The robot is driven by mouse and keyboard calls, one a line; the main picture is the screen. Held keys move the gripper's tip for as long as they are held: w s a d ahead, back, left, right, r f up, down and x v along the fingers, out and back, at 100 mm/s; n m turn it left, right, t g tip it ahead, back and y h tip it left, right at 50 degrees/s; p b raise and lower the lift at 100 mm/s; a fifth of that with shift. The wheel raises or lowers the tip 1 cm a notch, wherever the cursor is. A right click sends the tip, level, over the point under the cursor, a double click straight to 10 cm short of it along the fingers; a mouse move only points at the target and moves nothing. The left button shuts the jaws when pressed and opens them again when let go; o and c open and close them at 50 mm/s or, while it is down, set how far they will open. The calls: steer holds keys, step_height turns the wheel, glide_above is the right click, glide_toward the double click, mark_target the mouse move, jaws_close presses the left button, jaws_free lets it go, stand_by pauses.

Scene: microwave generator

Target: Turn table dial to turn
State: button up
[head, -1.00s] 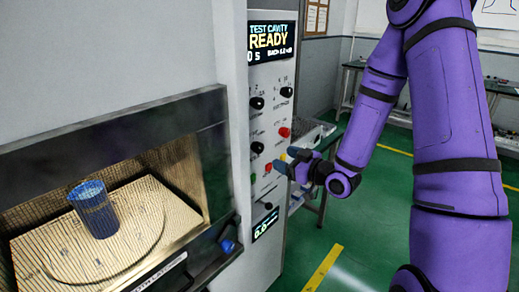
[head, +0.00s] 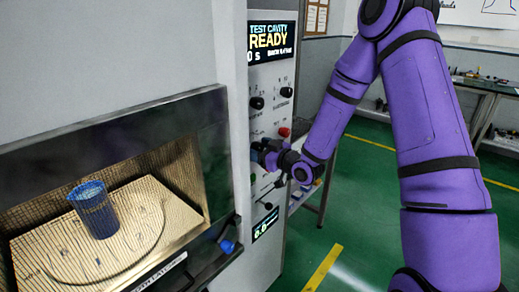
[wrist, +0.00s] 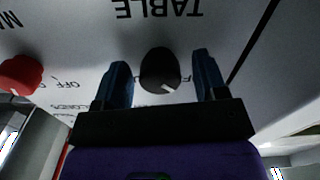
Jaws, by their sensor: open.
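The table dial is a round black knob (wrist: 160,70) with a pale pointer mark, under the upside-down word TABLE in the wrist view. My gripper (wrist: 165,82) is open, with one blue finger on each side of the knob. A gap shows between the knob and each finger, and I cannot tell how far the tips reach along it. In the head view my gripper (head: 261,150) is at the control panel (head: 258,185), and it hides the dial there.
A red knob (wrist: 20,75) sits left of the dial in the wrist view. Two black knobs (head: 257,103) are higher on the panel. A blue cup (head: 95,210) stands inside the meshed cavity at left. Open green floor (head: 375,215) lies right of the machine.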

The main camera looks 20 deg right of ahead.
steer(key=shift+w+a, duration=0.1)
steer(key=shift+w, duration=0.05)
steer(key=shift+c, duration=0.5)
steer(key=c, duration=0.8)
steer(key=shift+c, duration=0.2)
